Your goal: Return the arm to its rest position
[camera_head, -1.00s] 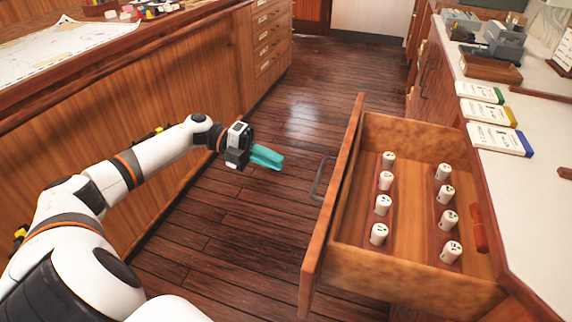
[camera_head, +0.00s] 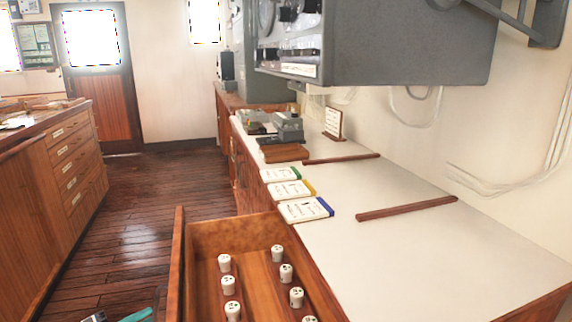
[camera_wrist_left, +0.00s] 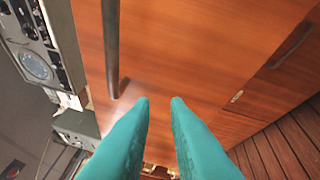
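My left gripper (camera_head: 122,317) shows only at the bottom edge of the head view, low over the floor to the left of the open drawer. In the left wrist view its two teal fingers (camera_wrist_left: 160,100) stand a little apart with nothing between them. A dark bar handle (camera_wrist_left: 111,45) on a wooden front lies beyond the fingertips, apart from them. My right arm and right gripper are in neither view.
The open drawer (camera_head: 178,270) holds several white cylinders (camera_head: 286,273). A white counter (camera_head: 420,250) with notebooks (camera_head: 305,210) runs along the right. A grey cabinet (camera_head: 405,45) overhangs it. A wooden drawer unit (camera_head: 75,170) stands left; the floor (camera_head: 150,185) between is clear.

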